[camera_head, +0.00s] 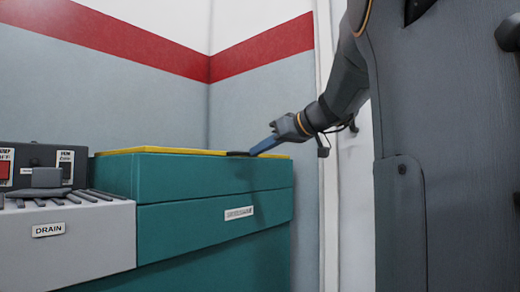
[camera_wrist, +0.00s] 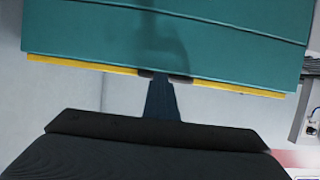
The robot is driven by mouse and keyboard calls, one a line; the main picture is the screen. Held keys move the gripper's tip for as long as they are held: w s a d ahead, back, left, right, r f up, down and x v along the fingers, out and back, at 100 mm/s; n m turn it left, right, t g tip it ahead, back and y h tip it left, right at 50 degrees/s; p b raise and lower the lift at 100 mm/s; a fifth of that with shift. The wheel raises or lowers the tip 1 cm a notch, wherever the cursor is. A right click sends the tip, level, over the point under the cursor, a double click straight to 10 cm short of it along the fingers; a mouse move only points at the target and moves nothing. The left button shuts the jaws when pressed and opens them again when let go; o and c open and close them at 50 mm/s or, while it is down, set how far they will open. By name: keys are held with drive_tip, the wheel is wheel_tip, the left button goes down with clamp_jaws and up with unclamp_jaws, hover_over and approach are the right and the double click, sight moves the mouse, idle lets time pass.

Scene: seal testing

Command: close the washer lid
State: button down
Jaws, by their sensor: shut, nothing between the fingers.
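The washer is a teal cabinet (camera_head: 215,216) in the head view, with a white label on its front. Its lid (camera_head: 165,151) shows as a thin yellow strip lying flat, or nearly so, along the top; I cannot tell whether it is fully seated. A small dark piece (camera_head: 238,153) sits at the front edge of the strip. My gripper (camera_head: 256,151) is shut and empty, its blue fingers pointing down-left at that piece, touching or very close.
A grey drain unit (camera_head: 75,240) with slats and a DRAIN label adjoins the washer at left. A dark control box (camera_head: 45,165) stands behind it. Grey walls with a red band close off the back.

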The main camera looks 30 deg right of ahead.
drive_tip(key=shift+w+a+f+g, duration=0.1)
drive_tip(key=shift+f+g, duration=0.05)
drive_tip(key=shift+f, duration=0.45)
drive_tip(key=shift+w+f+g, duration=0.1)
drive_tip(key=shift+f+g, duration=0.05)
drive_tip(key=shift+f, duration=0.45)
wheel_tip(320, 180, up, 6)
drive_tip(key=p, duration=0.2)
drive_tip(key=s+d+f+p, duration=0.2)
drive_tip(key=s+f, duration=0.3)
drive_tip(key=s, duration=0.4)
drive_tip(key=shift+s+d, duration=0.15)
drive_tip(key=shift+d, duration=0.5)
